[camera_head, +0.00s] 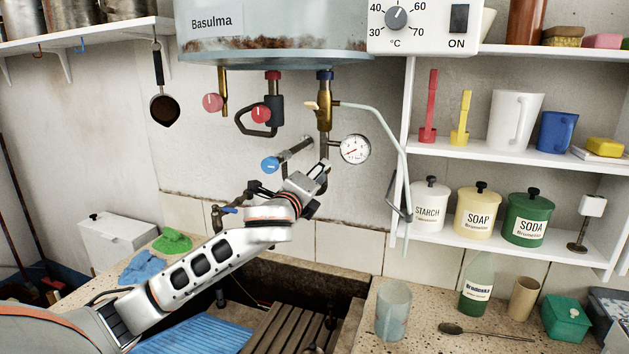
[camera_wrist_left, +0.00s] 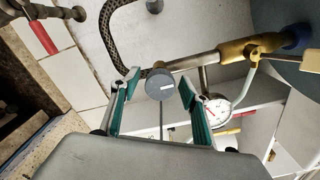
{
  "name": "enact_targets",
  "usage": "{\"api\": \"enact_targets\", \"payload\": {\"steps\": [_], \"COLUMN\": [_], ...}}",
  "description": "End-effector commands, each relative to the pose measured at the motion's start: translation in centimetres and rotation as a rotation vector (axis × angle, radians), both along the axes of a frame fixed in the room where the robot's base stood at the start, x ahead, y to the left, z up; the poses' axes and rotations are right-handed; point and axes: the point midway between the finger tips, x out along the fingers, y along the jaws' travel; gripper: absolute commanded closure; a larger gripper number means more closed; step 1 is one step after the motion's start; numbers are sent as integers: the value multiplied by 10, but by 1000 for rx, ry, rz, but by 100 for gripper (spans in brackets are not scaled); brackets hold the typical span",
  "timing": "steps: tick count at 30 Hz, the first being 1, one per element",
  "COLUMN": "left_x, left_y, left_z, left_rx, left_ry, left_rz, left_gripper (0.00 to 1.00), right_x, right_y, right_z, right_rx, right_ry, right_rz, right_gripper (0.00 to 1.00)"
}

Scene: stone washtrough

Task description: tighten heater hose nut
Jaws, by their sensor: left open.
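My left gripper (camera_head: 322,176) is raised in front of the wall, just below the brass valve (camera_head: 325,112) under the water heater (camera_head: 275,30). In the left wrist view its two green-lined fingers (camera_wrist_left: 160,98) are spread apart and nothing is held between them. Beyond them, a dark braided hose (camera_wrist_left: 113,35) curves round to the metal pipe (camera_wrist_left: 195,61) that runs to the brass valve (camera_wrist_left: 250,46). My right gripper is not in view.
A pressure gauge (camera_head: 355,149) and a thin pale tube (camera_head: 385,125) lie right of the gripper. A blue knob (camera_head: 270,164) on a chrome pipe is to the left. Below are a stone trough (camera_head: 335,285) and a glass (camera_head: 393,310). White shelves (camera_head: 480,150) stand at the right.

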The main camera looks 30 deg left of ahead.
Motion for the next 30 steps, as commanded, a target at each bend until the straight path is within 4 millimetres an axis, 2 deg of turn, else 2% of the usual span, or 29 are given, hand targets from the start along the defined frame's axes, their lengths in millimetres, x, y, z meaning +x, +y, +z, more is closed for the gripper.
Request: {"api": "enact_targets", "payload": {"steps": [5,18,24,30], "left_x": [-14,-95,-114,-117], "left_y": [-4,-24,-27,-28], "left_z": [0,-1,0,0], "left_rx": [0,1,1,1], "left_ry": [0,2,1,1], "left_rz": [-1,-3,-1,0], "left_gripper": [55,55,55,55], "right_x": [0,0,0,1], "right_y": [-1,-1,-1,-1], "right_z": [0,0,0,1], "right_rx": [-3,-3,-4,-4], "right_ry": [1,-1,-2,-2], "right_rz": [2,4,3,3], "right_gripper": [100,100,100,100]}}
